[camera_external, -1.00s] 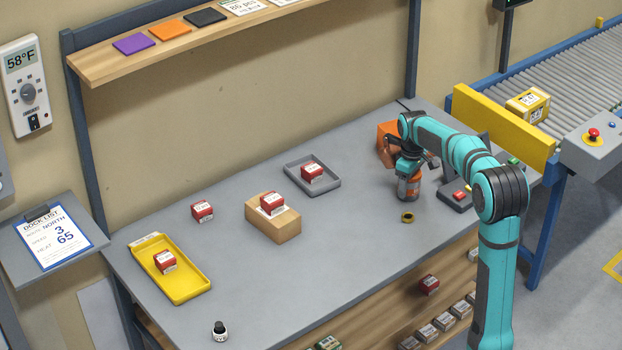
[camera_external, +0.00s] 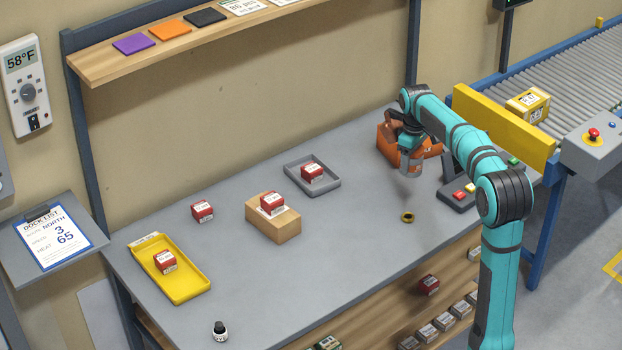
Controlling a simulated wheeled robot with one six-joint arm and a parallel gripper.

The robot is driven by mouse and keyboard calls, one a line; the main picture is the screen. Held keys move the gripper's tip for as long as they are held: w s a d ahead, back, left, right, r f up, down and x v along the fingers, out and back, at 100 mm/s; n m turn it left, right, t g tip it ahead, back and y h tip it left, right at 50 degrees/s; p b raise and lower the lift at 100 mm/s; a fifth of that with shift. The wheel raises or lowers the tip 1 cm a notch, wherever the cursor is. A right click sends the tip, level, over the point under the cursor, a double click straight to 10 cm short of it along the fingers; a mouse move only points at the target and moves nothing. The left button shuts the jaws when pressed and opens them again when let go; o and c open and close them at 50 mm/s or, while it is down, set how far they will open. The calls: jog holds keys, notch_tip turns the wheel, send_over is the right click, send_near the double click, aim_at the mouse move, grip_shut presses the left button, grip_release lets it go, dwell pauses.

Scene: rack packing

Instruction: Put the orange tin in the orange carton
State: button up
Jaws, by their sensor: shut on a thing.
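My gripper (camera_external: 411,150) points down over the back right of the grey bench. It is shut on the orange tin (camera_external: 411,167), a small cylinder with orange and grey bands, and holds it above the bench top. The orange carton (camera_external: 386,146) stands just behind the tin, at the back right of the bench. My arm and gripper hide part of the carton, and its inside cannot be seen. The tin overlaps the carton's front in this view; it appears to be in front of it.
A button box (camera_external: 462,194) stands to the right. A grey tray (camera_external: 330,186), a cardboard box (camera_external: 272,225) and a yellow tray (camera_external: 180,285) hold red boxes. The front middle of the bench is clear.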

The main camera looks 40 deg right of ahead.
jog(key=shift+r, duration=0.65)
jog(key=shift+w+d+r, duration=0.1)
jog(key=shift+w+d, duration=0.15)
jog(key=shift+w, duration=0.1)
jog(key=w+d+m, duration=0.5)
jog(key=w+d, duration=1)
jog(key=shift+w+d+f, duration=0.1)
jog(key=shift+d+f, duration=0.05)
jog(key=shift+f, duration=2.25)
jog(key=shift+w+d+f, duration=0.1)
jog(key=shift+f, duration=2.3)
jog(key=shift+s+f, duration=0.1)
jog(key=shift+f, duration=0.15)
jog(key=o, duration=1.3)
jog(key=shift+f, duration=0.15)
jog(key=shift+c, duration=0.2)
